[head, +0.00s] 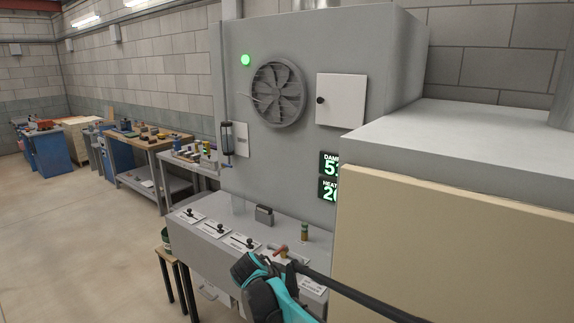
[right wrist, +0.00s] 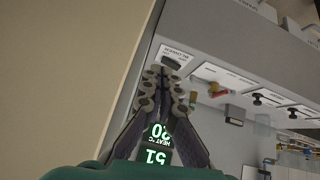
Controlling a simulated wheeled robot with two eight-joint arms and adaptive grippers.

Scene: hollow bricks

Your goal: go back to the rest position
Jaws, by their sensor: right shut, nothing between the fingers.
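My right arm's black and teal wrist (head: 268,285) is low in the middle of the head view, in front of the machine's control ledge. Its fingers cannot be made out there. In the right wrist view my right gripper (right wrist: 165,76) has its fingertips together with nothing between them. Parts of the lit green displays show between the finger bases. My left gripper is in neither view.
A grey machine (head: 400,45) with a fan (head: 278,93) and a lever ledge (head: 240,220) stands ahead. A beige panel (head: 450,250) blocks the right. Workbenches (head: 150,150) line the left wall. The floor (head: 80,240) at left is clear.

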